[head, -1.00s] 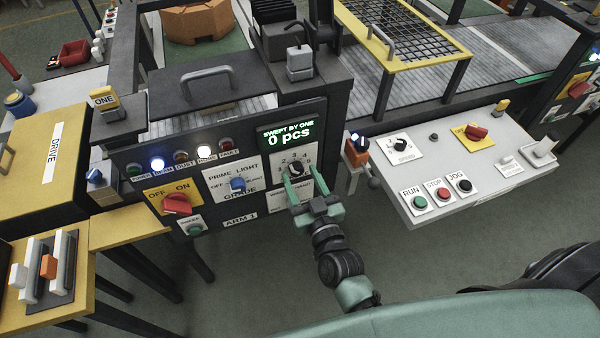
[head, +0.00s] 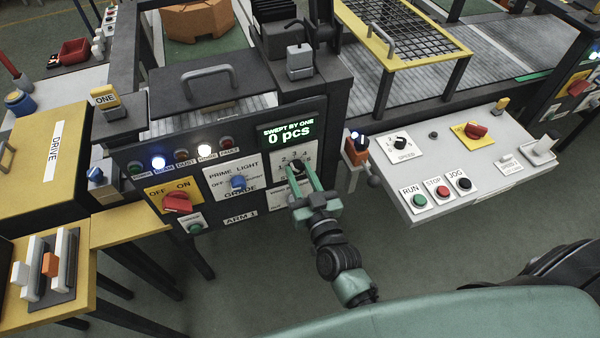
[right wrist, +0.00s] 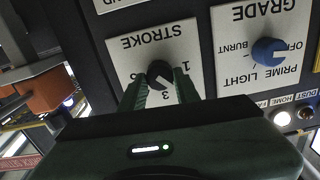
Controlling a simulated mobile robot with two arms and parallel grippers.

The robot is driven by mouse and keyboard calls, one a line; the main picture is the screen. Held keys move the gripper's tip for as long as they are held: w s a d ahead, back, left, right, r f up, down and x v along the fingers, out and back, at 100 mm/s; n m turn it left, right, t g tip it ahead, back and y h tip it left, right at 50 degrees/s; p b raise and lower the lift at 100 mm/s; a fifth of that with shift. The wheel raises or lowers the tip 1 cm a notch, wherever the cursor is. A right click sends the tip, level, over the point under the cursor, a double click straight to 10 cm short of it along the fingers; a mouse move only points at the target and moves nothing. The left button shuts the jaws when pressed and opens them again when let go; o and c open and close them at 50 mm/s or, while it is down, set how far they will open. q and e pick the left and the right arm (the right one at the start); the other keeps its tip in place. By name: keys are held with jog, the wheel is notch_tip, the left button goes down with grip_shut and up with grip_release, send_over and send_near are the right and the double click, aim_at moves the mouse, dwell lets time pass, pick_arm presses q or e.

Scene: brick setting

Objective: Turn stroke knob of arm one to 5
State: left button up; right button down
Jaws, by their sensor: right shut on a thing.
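The stroke knob (head: 297,165) is a small black knob on a white numbered plate, under the green "0 pcs" display (head: 287,135) on the arm one panel. In the right wrist view the knob (right wrist: 159,74) shows upside down, below the word STROKE; its numbers are partly covered and I cannot tell its exact setting. My right gripper (head: 302,174) is shut on the knob, one green finger on each side, as the right wrist view also shows (right wrist: 158,88). My left gripper is not in view.
The blue grade knob (head: 238,182) and red off/on switch (head: 177,203) sit left on the same panel. An orange block with a lever (head: 357,150) juts out to the right. A white console (head: 440,205) with several buttons stands farther right.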

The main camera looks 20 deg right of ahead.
jog(key=m, duration=0.3)
jog(key=shift+p, duration=0.3)
jog(key=m, duration=0.2)
jog(key=shift+d+m, duration=0.1)
jog(key=shift+m, duration=0.2)
jog(key=m, duration=0.2)
jog(key=shift+m, duration=0.4)
jog(key=m, duration=0.3)
jog(key=shift+m, duration=0.3)
jog(key=m, duration=0.3)
jog(key=shift+d+f+m+b, duration=0.1)
jog(key=shift+f+m+b, duration=0.05)
jog(key=shift+m+b, duration=0.25)
jog(key=m, duration=0.3)
jog(key=shift+f+m+b, duration=0.1)
jog(key=shift+m+b, duration=0.2)
jog(key=shift+b, duration=0.1)
jog(key=m+b, duration=0.1)
jog(key=m, duration=0.2)
jog(key=shift+m+b, duration=0.45)
jog(key=shift+m, duration=1.35)
